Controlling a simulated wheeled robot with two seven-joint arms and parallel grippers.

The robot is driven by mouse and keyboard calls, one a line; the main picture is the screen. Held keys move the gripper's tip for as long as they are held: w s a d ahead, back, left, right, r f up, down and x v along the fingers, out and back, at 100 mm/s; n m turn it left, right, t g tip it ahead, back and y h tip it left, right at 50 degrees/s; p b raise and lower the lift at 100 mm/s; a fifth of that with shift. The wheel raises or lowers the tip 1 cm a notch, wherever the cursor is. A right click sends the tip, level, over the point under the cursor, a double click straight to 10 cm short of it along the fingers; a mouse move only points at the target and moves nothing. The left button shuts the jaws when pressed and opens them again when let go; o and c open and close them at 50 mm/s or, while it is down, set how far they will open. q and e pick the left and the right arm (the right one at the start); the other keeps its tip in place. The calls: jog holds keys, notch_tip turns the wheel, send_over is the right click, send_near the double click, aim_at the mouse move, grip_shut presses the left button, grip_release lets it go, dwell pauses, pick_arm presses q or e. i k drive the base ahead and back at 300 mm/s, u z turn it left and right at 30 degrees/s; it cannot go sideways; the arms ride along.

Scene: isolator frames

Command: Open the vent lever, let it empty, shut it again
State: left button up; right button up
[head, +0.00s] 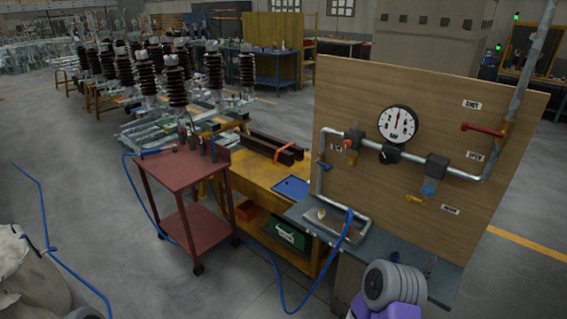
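A wooden panel (350,95) at the right carries grey pipework with a round white dial gauge (398,125). A red lever (482,129) lies nearly level on the pipe at the right. A small yellow lever (415,199) sits below the blue-bodied fitting (429,187), pointing left. The small labels are too blurred to read, so I cannot tell which lever is the vent. The gauge needle points roughly upward. Neither gripper shows; grey and purple parts at the bottom right seem to be my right arm.
A grey bench (437,270) stands under the panel, with a metal tray (335,222) and a blue hose (347,225) at its left. A red cart (183,167) and a yellow table (262,180) stand left of it.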

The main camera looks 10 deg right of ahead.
aim_at(328, 168)
jog(key=z, duration=0.05)
jog(key=i, duration=0.9)
jog(key=z, duration=0.4)
